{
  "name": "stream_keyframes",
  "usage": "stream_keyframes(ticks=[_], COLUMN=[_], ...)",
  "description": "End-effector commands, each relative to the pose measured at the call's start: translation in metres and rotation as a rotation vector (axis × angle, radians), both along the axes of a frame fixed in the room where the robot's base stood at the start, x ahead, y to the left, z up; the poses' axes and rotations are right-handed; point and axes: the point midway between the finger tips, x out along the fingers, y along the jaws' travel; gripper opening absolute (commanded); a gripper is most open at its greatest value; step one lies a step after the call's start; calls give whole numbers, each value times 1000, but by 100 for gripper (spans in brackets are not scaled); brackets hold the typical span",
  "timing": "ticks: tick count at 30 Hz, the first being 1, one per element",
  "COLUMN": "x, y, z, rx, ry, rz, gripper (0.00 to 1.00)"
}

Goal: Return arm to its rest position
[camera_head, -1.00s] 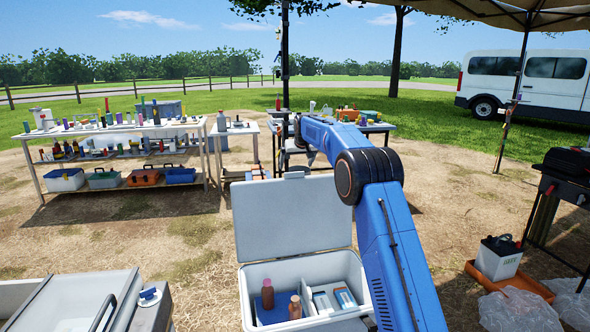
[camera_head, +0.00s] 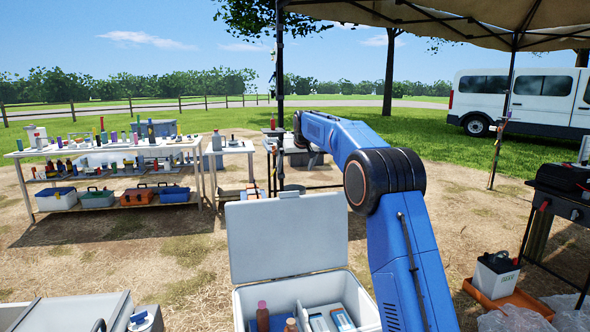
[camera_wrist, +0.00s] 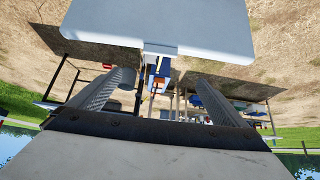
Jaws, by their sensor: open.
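My blue arm reaches forward in the head view, its thick black-banded elbow right of centre and the forearm sloping up and away to the left. My gripper (camera_wrist: 165,84) shows in the wrist view with its two ribbed grey fingers spread apart and nothing between them. In the head view the gripper is hidden behind the forearm. The open white cooler (camera_head: 240,305) stands below and left of the arm, its lid (camera_head: 285,238) raised. Brown bottles (camera_head: 262,315) and boxed items are inside. The lid also shows in the wrist view (camera_wrist: 160,22), apart from the fingers.
A long table (camera_head: 100,152) with bottles and toolboxes stands at the back left. A smaller table (camera_head: 232,148) is beside it. A canopy pole (camera_head: 279,90) rises behind the cooler. A grill (camera_head: 565,190) and an orange tray (camera_head: 510,300) are at right. Bare ground lies between.

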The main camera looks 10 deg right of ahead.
Motion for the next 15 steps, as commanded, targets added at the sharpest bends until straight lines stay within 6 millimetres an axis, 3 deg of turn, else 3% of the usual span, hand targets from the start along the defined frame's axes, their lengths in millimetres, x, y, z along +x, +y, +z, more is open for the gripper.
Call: stream_keyframes(ticks=[5, 8, 11, 15], x=[-2, -14, -38, -87], y=[0, -1, -3, -6], z=[1, 7, 17, 31], rx=[0, 0, 0, -1], ry=[0, 3, 11, 28], rz=[0, -1, -2, -5], gripper=[97, 97, 97, 97])
